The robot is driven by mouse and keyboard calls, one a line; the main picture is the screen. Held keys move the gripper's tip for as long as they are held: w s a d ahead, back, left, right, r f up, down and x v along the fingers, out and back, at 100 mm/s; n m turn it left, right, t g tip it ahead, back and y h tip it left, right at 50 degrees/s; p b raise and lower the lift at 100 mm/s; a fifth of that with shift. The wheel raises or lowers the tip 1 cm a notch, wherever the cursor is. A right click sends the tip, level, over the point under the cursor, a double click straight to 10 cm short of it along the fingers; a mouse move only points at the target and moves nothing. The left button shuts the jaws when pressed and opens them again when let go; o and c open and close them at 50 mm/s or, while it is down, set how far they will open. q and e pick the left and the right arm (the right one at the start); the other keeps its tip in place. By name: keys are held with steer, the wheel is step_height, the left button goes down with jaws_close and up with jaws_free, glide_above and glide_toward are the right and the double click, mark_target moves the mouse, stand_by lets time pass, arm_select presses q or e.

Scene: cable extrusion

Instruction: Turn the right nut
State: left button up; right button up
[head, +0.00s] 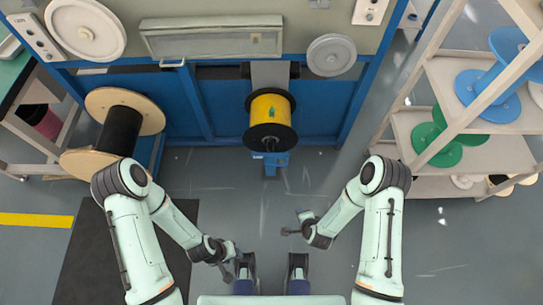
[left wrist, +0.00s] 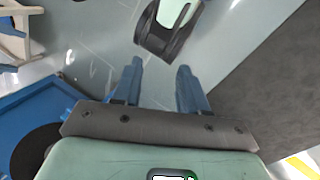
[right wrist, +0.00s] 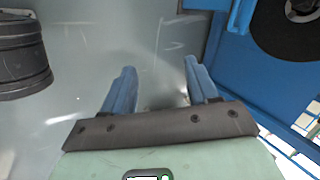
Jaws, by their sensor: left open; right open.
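I cannot clearly make out the right nut in any view. In the head view a reel wound with yellow (head: 270,108) stands upright at the middle of the blue machine, with black flanges. A small dark part shows at the centre of its near flange (head: 270,143). My left gripper (head: 236,260) is open and empty, low over the floor; its blue fingers are apart in the left wrist view (left wrist: 160,85). My right gripper (head: 291,223) is open and empty too, with spread fingers in the right wrist view (right wrist: 162,90). Both are well short of the reel.
A wooden-flanged reel with a black core (head: 121,130) stands at the left. A rack (head: 408,135) with blue and green spools is at the right. A dark mat (head: 85,265) lies at the lower left. The floor (head: 225,190) between my arms and the machine is clear.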

steer(key=w+a+f+m+t+b, duration=0.2)
steer(key=w+f+m+t+b, duration=0.2)
steer(key=w+m, duration=0.3)
arm_select(q)
steer(key=w+a+f+t+b, duration=0.1)
steer(key=w+f+b, duration=0.25)
steer(key=f, duration=0.35)
steer(key=w+a+f+t+b, duration=0.1)
steer(key=w+a+f+b, duration=0.1)
steer(key=f+b, duration=0.35)
arm_select(e)
steer(key=m+t+h, duration=0.2)
steer(key=m+t, duration=0.6)
steer(key=m, duration=0.5)
glide_toward(270, 151)
steer(key=w+b, duration=0.3)
steer(key=w, duration=0.6)
steer(key=shift+w+d+b, duration=0.1)
steer(key=shift+d+b, duration=0.05)
steer(key=shift+b, duration=0.2)
arm_select(q)
steer(key=s+a+f+n+g+y, duration=0.1)
steer(key=s+a+f+g, duration=0.2)
steer(key=s+f, duration=0.5)
steer(key=shift+s+f+n+g, duration=0.15)
steer(key=shift+s+n+g, duration=0.15)
steer(key=shift+s, duration=0.35)
arm_select(e)
steer(key=shift+w, duration=0.6)
